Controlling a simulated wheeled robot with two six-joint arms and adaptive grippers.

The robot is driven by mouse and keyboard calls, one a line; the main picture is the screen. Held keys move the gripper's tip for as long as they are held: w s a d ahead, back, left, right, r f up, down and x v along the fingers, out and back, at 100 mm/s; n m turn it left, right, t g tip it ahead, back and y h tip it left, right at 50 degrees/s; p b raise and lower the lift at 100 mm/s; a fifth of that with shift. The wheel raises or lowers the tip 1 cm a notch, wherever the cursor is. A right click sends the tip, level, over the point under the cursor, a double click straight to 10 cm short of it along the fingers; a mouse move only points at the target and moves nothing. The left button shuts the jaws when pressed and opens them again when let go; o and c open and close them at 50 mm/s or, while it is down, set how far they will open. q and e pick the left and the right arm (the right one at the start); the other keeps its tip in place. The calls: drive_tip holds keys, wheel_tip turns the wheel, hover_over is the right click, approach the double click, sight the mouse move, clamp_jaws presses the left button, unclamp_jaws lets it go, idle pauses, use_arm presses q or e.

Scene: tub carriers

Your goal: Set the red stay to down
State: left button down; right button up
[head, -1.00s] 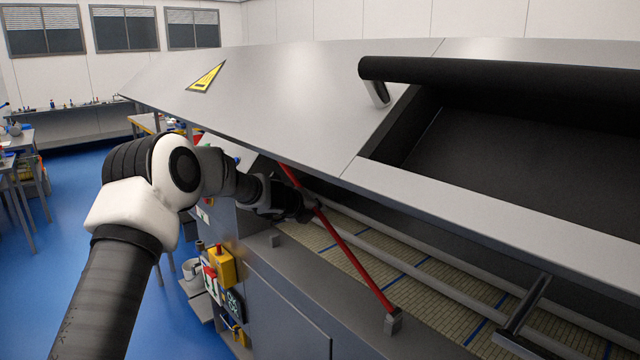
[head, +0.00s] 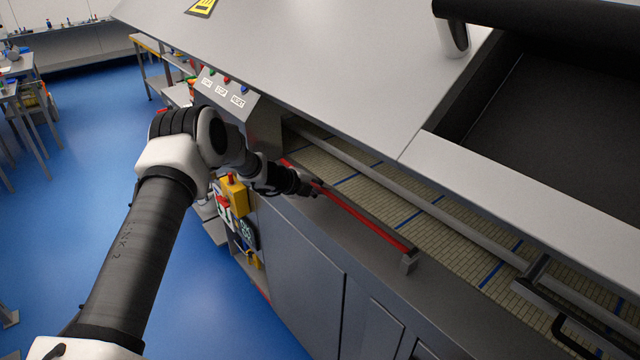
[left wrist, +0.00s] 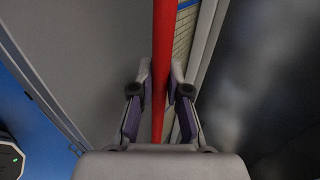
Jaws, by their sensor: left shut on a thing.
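The red stay (head: 365,226) is a thin red rod lying low along the front rim of the machine, its near end at a small grey block (head: 408,262). Its far end shows just beyond my left gripper (head: 312,188). The left gripper is shut on the rod. In the left wrist view the stay (left wrist: 164,40) runs between the two fingers of the gripper (left wrist: 160,85). I cannot tell whether the rod rests fully on the rim. My right gripper is not in view.
The large grey hood (head: 300,60) slopes over the opening, above my left arm. Below it lies a tan slatted belt (head: 440,235) with blue lines. A button panel (head: 225,92) and a yellow box (head: 236,194) are near my arm. Blue floor (head: 90,180) is free at left.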

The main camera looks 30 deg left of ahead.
use_arm(q)
drive_tip(key=shift+s+d+f, duration=0.15)
drive_tip(key=shift+f, duration=0.2)
drive_tip(key=c, duration=1.4)
unclamp_jaws()
drive_tip(key=shift+o, duration=1.3)
drive_tip(key=shift+f, duration=0.1)
drive_tip(key=shift+w, duration=0.25)
drive_tip(key=shift+s+r, duration=0.3)
drive_tip(key=v, duration=1.1)
drive_tip(key=shift+s, duration=0.1)
